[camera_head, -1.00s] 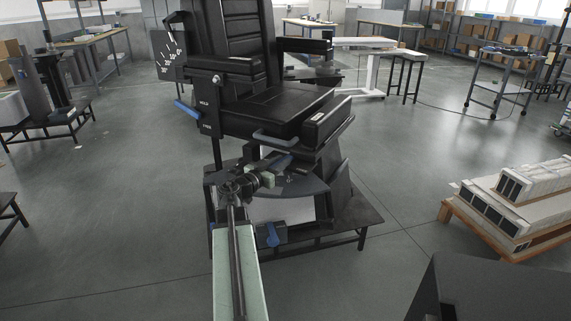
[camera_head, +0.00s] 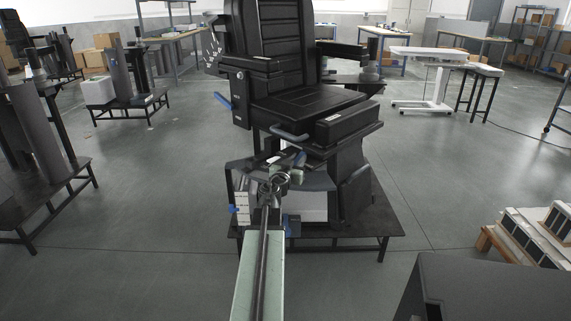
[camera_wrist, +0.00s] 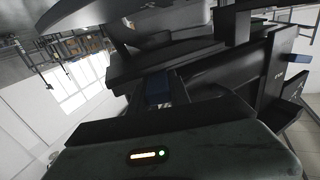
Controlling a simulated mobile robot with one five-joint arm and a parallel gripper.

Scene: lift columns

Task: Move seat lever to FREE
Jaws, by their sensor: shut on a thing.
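A black reclining chair (camera_head: 283,50) stands on a dark low platform. My gripper (camera_head: 292,159) is under the front of its seat, shut on a blue lever (camera_head: 300,158). The wrist view shows the blue lever (camera_wrist: 157,88) between the dark fingers, with its ends partly hidden. Another blue lever (camera_head: 222,100) sticks out from the chair's left side, by a black plate with small marks too small to read. I cannot tell from the labels which lever is the seat lever.
A blue-grey loop handle (camera_head: 289,132) is just above my gripper. A blue knob (camera_head: 291,225) and a white marked plate (camera_head: 243,208) with a blue pointer are low at the base. Floor left of the chair is open.

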